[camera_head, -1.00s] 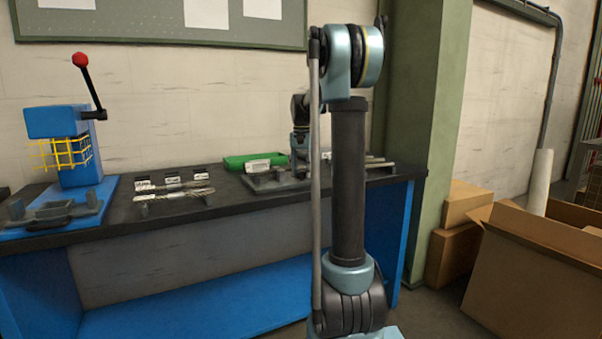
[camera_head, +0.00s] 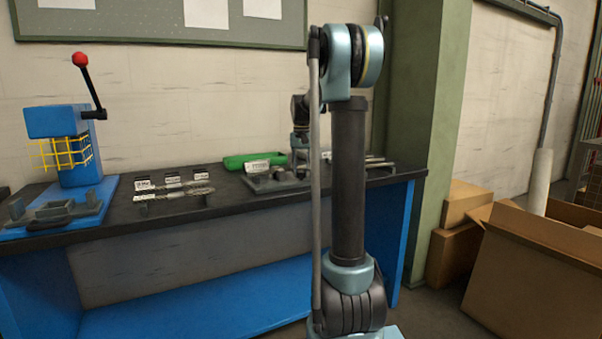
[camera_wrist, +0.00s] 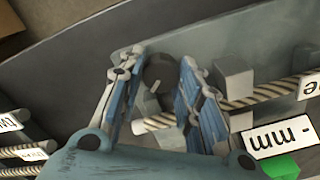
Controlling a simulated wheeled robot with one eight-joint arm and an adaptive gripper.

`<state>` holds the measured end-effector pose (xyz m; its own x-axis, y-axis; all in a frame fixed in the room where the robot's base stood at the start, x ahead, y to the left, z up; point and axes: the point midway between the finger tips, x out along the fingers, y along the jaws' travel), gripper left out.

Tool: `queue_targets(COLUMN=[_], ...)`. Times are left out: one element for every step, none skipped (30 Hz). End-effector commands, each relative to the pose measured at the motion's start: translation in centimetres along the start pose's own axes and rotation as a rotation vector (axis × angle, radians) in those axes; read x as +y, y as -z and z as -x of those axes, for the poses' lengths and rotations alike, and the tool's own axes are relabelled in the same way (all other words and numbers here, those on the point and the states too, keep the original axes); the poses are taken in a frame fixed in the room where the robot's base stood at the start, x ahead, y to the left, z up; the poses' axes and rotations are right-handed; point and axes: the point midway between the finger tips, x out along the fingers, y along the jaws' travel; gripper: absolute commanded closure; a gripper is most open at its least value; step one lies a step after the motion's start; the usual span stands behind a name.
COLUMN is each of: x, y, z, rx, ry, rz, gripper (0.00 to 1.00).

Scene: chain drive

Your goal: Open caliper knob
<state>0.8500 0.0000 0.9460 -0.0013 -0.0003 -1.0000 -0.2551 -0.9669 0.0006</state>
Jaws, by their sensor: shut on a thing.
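My gripper (camera_wrist: 160,95) fills the middle of the wrist view, its two blue-padded fingers on either side of a dark round knob (camera_wrist: 160,72) with a light mark on its face. The fingers are shut on the knob. The knob sits at the edge of a grey plate (camera_wrist: 205,45); the rest of the caliper is hard to make out. In the head view my gripper is low over the right part of the bench, partly hidden by my own arm, and the knob cannot be made out there.
Twisted rods and a white "mm" label (camera_wrist: 280,137) lie close to the right finger. On the bench (camera_head: 110,232) stand a green bin (camera_head: 240,161), a rack of labelled parts (camera_head: 172,190) and a blue press (camera_head: 75,150) with a red-tipped lever. Cardboard boxes (camera_head: 530,260) stand at the right.

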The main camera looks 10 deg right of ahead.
Motion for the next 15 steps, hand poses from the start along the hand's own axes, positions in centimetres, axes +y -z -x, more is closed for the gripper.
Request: queue_targets(x=[-0.13, -0.13, -0.13, -0.13, -0.14, -0.14, -0.14, -0.14, -0.14, -0.14, -0.14, -0.14, -0.14, -0.14, -0.14], y=[0.04, 0.04, 0.04, 0.04, 0.04, 0.04, 0.05, 0.05, 0.05, 0.05, 0.05, 0.05, 0.05, 0.06, 0.06], z=[0.04, 0.04, 0.04, 0.04, 0.04, 0.04, 0.05, 0.05, 0.05, 0.05, 0.05, 0.05, 0.05, 0.05, 0.05], rx=[0.001, 0.001, 0.001, 0.001, 0.001, 0.001, 0.001, 0.001, 0.001, 0.001, 0.001, 0.001, 0.001, 0.002, 0.002], ry=[0.002, 0.002, 0.002, 0.002, 0.002, 0.002, 0.002, 0.002, 0.002, 0.002, 0.002, 0.002, 0.002, 0.002, 0.002], rz=[0.039, 0.065, 0.100, 0.126, 0.152, 0.187, 0.212, 0.237, 0.270, 0.294, 0.318, 0.348, 0.369, 0.389, 0.415], gripper=[0.92, 0.92, 0.92, 0.92, 0.92, 0.92, 0.92, 0.92, 0.92, 0.92, 0.92, 0.92, 0.92, 0.92, 0.92])
